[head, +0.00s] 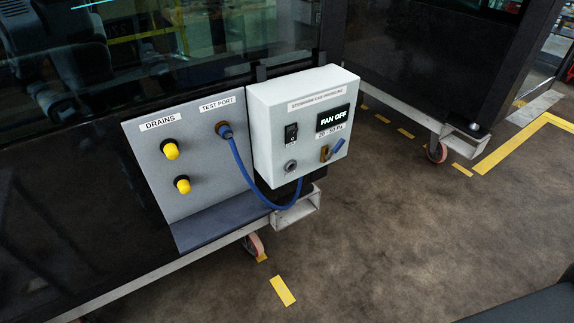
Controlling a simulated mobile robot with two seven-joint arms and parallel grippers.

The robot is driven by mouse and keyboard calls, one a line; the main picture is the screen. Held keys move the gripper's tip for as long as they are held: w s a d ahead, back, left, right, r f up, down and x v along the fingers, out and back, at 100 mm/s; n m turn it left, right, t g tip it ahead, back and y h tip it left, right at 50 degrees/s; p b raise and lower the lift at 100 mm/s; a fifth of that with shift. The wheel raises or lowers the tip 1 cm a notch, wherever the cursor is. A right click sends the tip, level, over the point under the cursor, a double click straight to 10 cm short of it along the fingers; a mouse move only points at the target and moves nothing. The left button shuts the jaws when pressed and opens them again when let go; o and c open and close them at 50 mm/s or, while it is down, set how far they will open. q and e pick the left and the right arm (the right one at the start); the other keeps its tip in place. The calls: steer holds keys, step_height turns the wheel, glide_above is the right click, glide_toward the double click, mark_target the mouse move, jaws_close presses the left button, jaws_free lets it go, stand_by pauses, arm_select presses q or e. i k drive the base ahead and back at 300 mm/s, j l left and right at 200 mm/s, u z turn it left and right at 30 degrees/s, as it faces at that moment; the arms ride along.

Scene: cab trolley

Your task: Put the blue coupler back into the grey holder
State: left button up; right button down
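A blue coupler (225,133) at the end of a blue hose (243,170) sits on the fitting under the TEST PORT label, on the grey panel. The hose hangs in a loop and rises to the underside of the white box. A round grey fitting with a dark centre, which looks like the grey holder (290,166), is on the lower front of the box. Nothing blue is in it. Neither of my grippers is in view.
Two yellow caps (171,150) sit under DRAINS. Open floor (400,240) lies to the right.

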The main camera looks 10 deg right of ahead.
mark_target(225, 132)
steer(key=i+z, duration=0.35)
steer(key=z, duration=0.15)
steer(key=i+j+z, duration=0.15)
steer(key=i+z, duration=0.35)
steer(key=k, duration=0.1)
